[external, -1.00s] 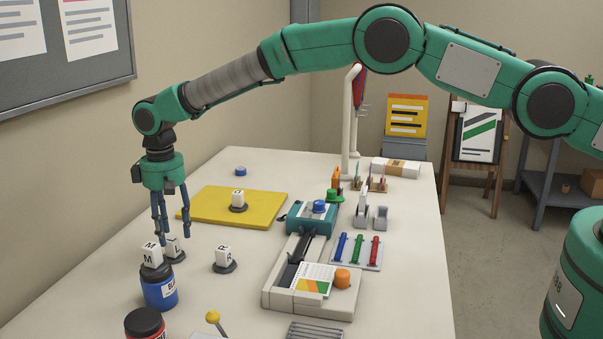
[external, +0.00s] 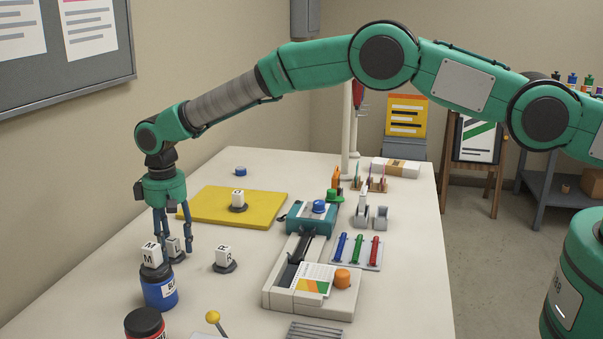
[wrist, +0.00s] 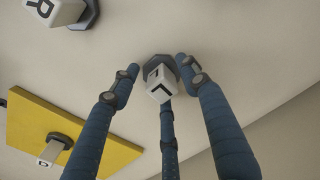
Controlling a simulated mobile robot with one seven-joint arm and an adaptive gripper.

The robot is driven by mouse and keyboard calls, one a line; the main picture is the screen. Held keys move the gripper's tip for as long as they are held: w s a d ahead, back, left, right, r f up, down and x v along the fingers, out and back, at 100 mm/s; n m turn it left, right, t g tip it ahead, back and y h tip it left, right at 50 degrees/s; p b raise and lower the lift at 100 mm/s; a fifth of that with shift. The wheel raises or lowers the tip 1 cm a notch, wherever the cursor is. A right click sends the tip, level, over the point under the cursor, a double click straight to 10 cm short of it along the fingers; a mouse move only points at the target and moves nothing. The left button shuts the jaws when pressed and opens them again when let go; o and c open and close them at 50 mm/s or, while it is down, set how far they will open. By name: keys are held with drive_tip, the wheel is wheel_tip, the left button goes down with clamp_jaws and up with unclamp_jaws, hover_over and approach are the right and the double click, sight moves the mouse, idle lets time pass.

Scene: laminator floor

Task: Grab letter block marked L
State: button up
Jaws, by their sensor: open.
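The letter block marked L (wrist: 159,85) is a white cube on a dark round base (wrist: 163,65). In the wrist view it sits between the fingers of my gripper (wrist: 160,88), which are spread around it with gaps at the sides. In the external view the L block (external: 174,247) stands behind the M block, partly hidden by it and by my fingers. My gripper (external: 166,250) points down over it, open and holding nothing.
The M block (external: 151,255) sits on a blue jar (external: 159,289), close in front of the L block. The R block (external: 225,257) stands to the right. Another block (external: 238,199) stands on the yellow board (external: 205,207). A black-lidded red jar (external: 145,324) is at the front.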

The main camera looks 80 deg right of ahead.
sight(172, 240)
clamp_jaws()
drive_tip(key=shift+r, duration=0.15)
drive_tip(key=shift+r, duration=4.9)
